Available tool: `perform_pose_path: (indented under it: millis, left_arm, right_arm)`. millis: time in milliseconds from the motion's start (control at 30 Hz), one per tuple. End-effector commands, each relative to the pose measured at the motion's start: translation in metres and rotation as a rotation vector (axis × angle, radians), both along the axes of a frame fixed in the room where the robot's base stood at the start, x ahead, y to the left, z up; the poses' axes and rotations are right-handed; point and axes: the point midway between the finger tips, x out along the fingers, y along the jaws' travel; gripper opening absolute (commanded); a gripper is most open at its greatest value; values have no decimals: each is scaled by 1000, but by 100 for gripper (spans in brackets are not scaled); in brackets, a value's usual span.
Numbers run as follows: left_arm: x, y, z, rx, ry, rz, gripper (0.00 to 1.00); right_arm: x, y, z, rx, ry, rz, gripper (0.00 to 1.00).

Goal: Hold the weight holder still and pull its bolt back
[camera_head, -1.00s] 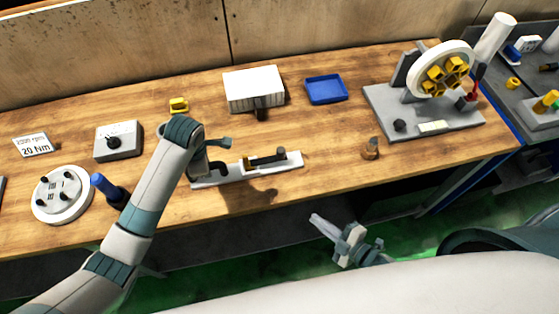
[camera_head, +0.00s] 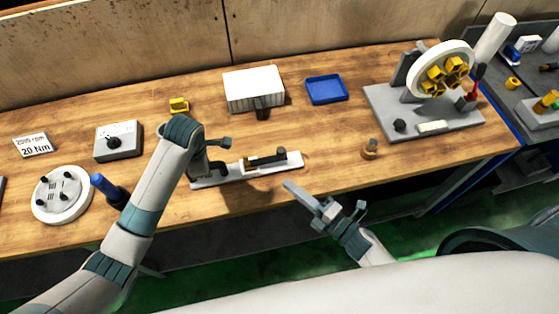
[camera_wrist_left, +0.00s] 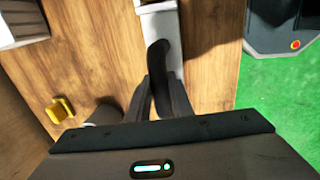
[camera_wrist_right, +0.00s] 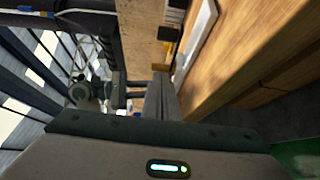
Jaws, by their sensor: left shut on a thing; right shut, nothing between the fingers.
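The weight holder (camera_head: 288,164) is a long white bar on the wooden table, with a dark curved handle at its left end. A black bolt (camera_head: 266,159) with a yellow part lies along its top. My left gripper (camera_wrist_left: 158,95) is shut on the dark curved handle (camera_wrist_left: 160,58) in the left wrist view; the left arm partly hides it in the head view. My right gripper (camera_head: 288,184) is shut and empty, just in front of the holder and apart from it. The right wrist view shows its closed fingers (camera_wrist_right: 160,95) and the white bar (camera_wrist_right: 197,38).
A small brown-topped piece (camera_head: 370,148) stands right of the holder. Behind are a white box (camera_head: 253,85), a blue tray (camera_head: 326,89) and a yellow piece (camera_head: 179,105). A grey fixture with a wheel (camera_head: 440,72) stands right. The table's front edge runs below the holder.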

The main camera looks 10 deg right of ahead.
Motion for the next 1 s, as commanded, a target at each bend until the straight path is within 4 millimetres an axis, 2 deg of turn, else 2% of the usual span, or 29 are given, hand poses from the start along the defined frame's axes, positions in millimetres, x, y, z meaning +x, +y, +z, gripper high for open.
perform_pose_path:
  millis: [267,467,1000]
  left_arm:
    - [1,0,1,0,-2,1,0]
    - [1,0,1,0,-2,1,0]
    - [1,0,1,0,-2,1,0]
  right_arm:
    - [2,1,0,1,1,0,0]
    - [14,9,0,1,0,0,0]
    - [86,56,0,1,1,0,0]
